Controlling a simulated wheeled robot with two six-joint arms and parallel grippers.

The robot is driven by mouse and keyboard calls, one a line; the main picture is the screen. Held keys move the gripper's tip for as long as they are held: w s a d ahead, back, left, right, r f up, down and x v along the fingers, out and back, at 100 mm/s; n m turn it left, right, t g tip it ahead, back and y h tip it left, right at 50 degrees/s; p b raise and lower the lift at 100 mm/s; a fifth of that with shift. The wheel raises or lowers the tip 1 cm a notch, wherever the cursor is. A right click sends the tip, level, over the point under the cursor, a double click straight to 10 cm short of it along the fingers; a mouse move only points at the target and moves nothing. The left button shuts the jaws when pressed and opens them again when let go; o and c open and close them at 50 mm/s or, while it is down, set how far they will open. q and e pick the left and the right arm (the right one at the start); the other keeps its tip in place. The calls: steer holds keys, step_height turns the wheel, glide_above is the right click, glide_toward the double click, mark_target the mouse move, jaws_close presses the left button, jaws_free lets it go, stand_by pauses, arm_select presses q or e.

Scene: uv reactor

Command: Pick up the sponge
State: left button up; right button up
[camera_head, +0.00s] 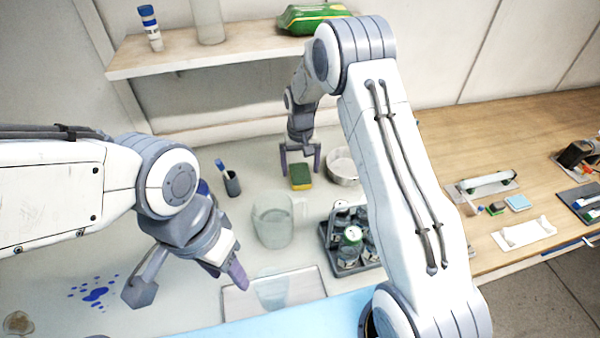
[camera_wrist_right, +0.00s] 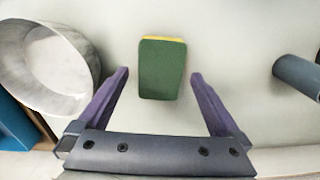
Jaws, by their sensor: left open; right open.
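The sponge (camera_head: 300,176) is green with a yellow layer and lies on the light countertop, below the shelf in the head view. In the right wrist view the sponge (camera_wrist_right: 162,69) shows its dark green face, with a thin yellow edge at the top. My right gripper (camera_head: 301,171) is open; its purple fingers (camera_wrist_right: 160,85) stand to either side of the sponge with a gap on each side. My left gripper (camera_head: 190,284) is open and empty over the counter at the left, well apart from the sponge.
A metal bowl (camera_head: 342,167) stands close beside the sponge; it also shows in the right wrist view (camera_wrist_right: 42,70). A dark pen cup (camera_head: 232,184) is on the other side. A clear pitcher (camera_head: 274,226) and a dark bottle caddy (camera_head: 333,262) stand nearer. A shelf (camera_head: 180,62) hangs above.

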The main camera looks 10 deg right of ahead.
steer(key=shift+f, duration=0.65)
steer(key=c, duration=1.3)
steer(key=shift+r, duration=0.5)
step_height(320, 180, up, 3)
steer(key=shift+w+f+b, duration=0.1)
steer(key=shift+f+b, duration=0.05)
steer(key=shift+b, duration=0.75)
steer(key=s+d+r+b, duration=0.1)
steer(key=s+r, duration=0.1)
steer(key=s, duration=0.1)
steer(key=s+d+r+b, duration=0.1)
steer(key=s+d+r, duration=0.1)
steer(key=s+r, duration=0.1)
steer(key=s+d+r+b, duration=0.1)
steer(key=s+d+r, duration=0.1)
steer(key=s, duration=0.2)
steer(key=shift+s+d+r, duration=0.15)
steer(key=shift+s+d, duration=0.1)
